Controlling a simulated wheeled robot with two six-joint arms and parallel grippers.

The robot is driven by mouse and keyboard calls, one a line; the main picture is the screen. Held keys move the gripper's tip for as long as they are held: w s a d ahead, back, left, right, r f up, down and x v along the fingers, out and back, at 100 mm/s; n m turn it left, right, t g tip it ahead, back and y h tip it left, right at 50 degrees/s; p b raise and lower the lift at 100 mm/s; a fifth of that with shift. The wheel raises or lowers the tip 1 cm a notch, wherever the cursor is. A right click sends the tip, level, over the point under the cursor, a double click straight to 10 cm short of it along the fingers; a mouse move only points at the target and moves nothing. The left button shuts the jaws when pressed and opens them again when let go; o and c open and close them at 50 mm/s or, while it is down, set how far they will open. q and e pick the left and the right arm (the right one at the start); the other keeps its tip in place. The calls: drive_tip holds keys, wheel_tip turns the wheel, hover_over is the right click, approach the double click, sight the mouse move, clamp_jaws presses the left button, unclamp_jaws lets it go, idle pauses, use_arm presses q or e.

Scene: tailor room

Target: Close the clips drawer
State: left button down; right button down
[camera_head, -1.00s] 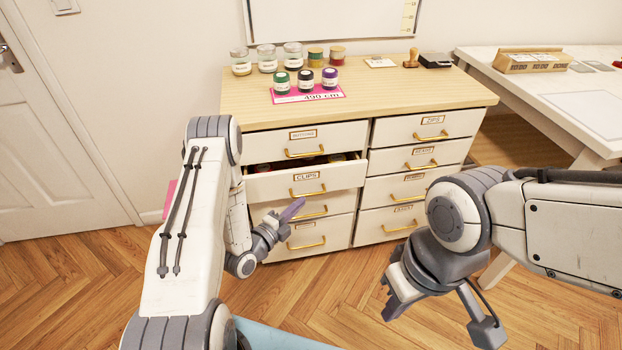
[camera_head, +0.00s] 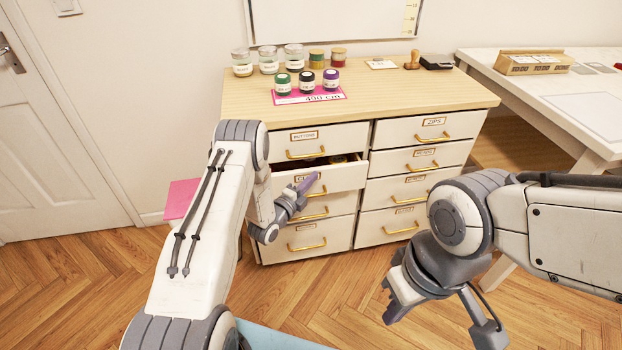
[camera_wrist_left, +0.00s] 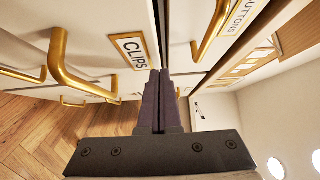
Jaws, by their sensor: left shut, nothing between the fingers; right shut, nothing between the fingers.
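The clips drawer (camera_head: 345,180), white with a gold handle, sticks out a little from the left column of the cabinet, second from the top. Small items show dimly in its open top. My left gripper (camera_head: 311,181) is shut and empty, with its fingertips at the drawer's front, partly hiding the label. In the left wrist view the shut fingers (camera_wrist_left: 158,80) lie beside the CLIPS label (camera_wrist_left: 132,50), against or very near the drawer front; contact is not certain. My right gripper (camera_head: 388,303) is shut and empty, low in front of the cabinet's right column.
The buttons drawer (camera_head: 345,139) above is shut, as are the other drawers. Jars and spools stand on the wooden cabinet top (camera_head: 420,90). A white table (camera_head: 540,85) is at the right. A pink object (camera_head: 181,198) is left of my left arm.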

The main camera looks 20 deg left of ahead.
sight(304, 173)
use_arm(q)
drive_tip(key=shift+w+a, duration=0.1)
drive_tip(key=shift+w, duration=0.15)
drive_tip(key=w+b, duration=0.1)
drive_tip(key=w+a+b, duration=0.2)
drive_tip(key=w, duration=0.1)
drive_tip(key=shift+a+f+b, duration=0.1)
drive_tip(key=shift+f+b, duration=0.1)
drive_tip(key=shift+b, duration=0.1)
drive_tip(key=shift+w+a+r, duration=0.3)
drive_tip(key=shift+w+r, duration=0.05)
